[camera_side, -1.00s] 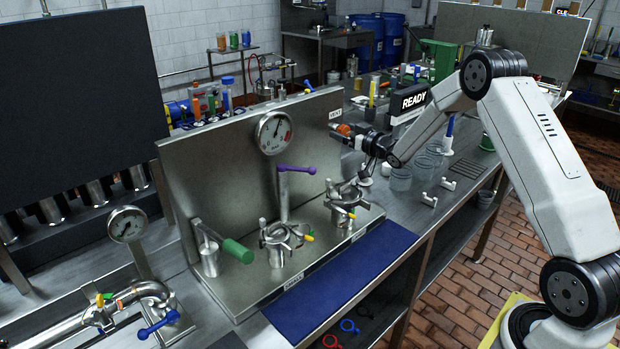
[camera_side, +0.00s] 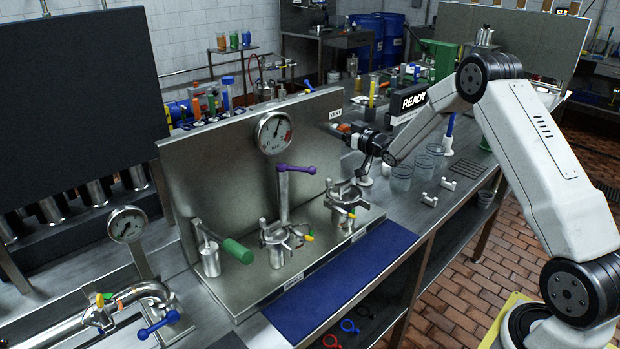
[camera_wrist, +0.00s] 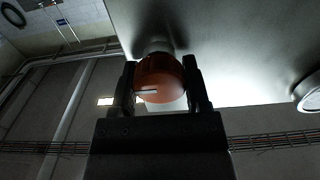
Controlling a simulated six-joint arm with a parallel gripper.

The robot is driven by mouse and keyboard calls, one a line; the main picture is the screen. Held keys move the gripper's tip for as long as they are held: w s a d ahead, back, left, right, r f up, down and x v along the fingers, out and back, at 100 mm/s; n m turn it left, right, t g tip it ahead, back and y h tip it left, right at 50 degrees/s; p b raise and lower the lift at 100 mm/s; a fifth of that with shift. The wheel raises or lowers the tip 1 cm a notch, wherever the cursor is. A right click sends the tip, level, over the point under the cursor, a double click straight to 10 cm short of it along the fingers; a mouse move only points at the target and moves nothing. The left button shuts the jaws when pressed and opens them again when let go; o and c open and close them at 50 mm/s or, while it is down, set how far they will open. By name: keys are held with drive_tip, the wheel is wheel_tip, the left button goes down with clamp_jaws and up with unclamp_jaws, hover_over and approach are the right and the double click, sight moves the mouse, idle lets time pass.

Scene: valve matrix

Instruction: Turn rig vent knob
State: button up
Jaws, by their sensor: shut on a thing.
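The vent knob is a round orange knob with a pale line on its face (camera_wrist: 160,78), on a short stem from the steel panel (camera_side: 230,140). In the side view the knob (camera_side: 344,127) shows at the panel's right end, just below the VENT label (camera_side: 335,114). My gripper (camera_wrist: 160,85) is shut on the knob, with one dark finger on either side of it. In the side view my gripper (camera_side: 352,136) reaches the knob from the right and partly hides it.
A pressure gauge (camera_side: 273,132) is on the panel. A purple-handled lever (camera_side: 296,169), a green-handled lever (camera_side: 238,251) and two clamp fittings stand before it. Clear cups (camera_side: 401,178) and white fittings stand below my wrist. The blue mat (camera_side: 345,275) is bare.

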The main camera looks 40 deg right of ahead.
drive_tip(key=shift+n, duration=0.5)
drive_tip(key=n, duration=0.2)
drive_tip(key=shift+a+n, duration=0.1)
drive_tip(key=shift+n, duration=0.2)
drive_tip(key=n, duration=0.4)
drive_tip(key=shift+n, duration=0.3)
drive_tip(key=n, duration=0.3)
drive_tip(key=shift+a+f+n, duration=0.1)
drive_tip(key=shift+n, duration=2.1)
drive_tip(key=o, duration=1.3)
